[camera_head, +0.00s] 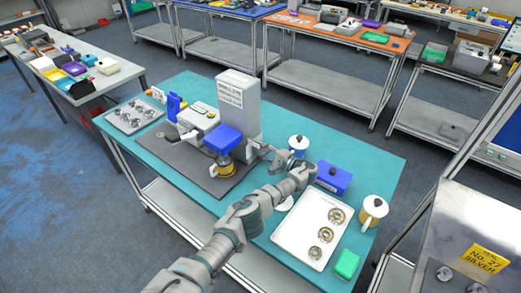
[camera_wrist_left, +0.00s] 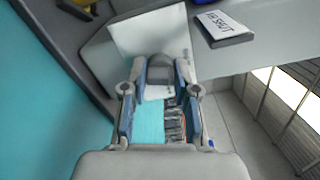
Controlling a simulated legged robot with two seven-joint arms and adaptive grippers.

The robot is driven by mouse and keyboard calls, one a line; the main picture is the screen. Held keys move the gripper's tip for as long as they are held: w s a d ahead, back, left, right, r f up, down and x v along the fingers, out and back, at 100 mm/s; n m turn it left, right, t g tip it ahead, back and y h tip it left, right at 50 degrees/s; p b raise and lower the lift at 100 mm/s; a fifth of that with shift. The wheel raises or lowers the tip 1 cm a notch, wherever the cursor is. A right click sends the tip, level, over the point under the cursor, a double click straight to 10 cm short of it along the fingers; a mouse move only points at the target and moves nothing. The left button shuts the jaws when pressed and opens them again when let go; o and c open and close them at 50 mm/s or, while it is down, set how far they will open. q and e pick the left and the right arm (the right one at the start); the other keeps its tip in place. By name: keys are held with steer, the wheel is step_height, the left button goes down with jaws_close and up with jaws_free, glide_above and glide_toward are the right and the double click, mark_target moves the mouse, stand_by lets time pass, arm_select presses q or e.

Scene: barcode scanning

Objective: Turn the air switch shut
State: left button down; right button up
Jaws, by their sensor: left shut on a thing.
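My left gripper (camera_head: 268,152) reaches the lower right side of a tall grey machine (camera_head: 238,100) on the teal bench. In the left wrist view the two blue-lined fingers (camera_wrist_left: 160,72) are closed around a small grey part, the air switch (camera_wrist_left: 157,62), in front of a pale housing. The fingers hide much of the switch, and its turn angle is hard to read. A white plate marked "AIR SHUT" (camera_wrist_left: 226,27) sits just beyond, to the upper right. The right gripper is not in view.
A blue box (camera_head: 333,178), a yellow-and-white mug (camera_head: 374,210), a white tray of round metal parts (camera_head: 300,245) and a green block (camera_head: 346,263) lie right of my arm. A blue-topped fixture (camera_head: 222,138) stands left of the gripper. Another mug (camera_head: 298,143) is close by.

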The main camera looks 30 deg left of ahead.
arm_select(q)
steer(key=n, duration=0.2)
steer(key=shift+s+d+f+n, duration=0.2)
steer(key=shift+f+n, duration=0.1)
steer(key=shift+f, duration=0.1)
steer(key=shift+n+b, duration=0.35)
steer(key=shift+n, duration=0.05)
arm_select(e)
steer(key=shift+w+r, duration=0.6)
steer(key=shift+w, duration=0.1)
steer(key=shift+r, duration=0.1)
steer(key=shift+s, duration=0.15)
arm_select(q)
steer(key=c, duration=0.9)
jaws_free()
steer(key=shift+a+r, duration=0.1)
steer(key=shift+r, duration=0.05)
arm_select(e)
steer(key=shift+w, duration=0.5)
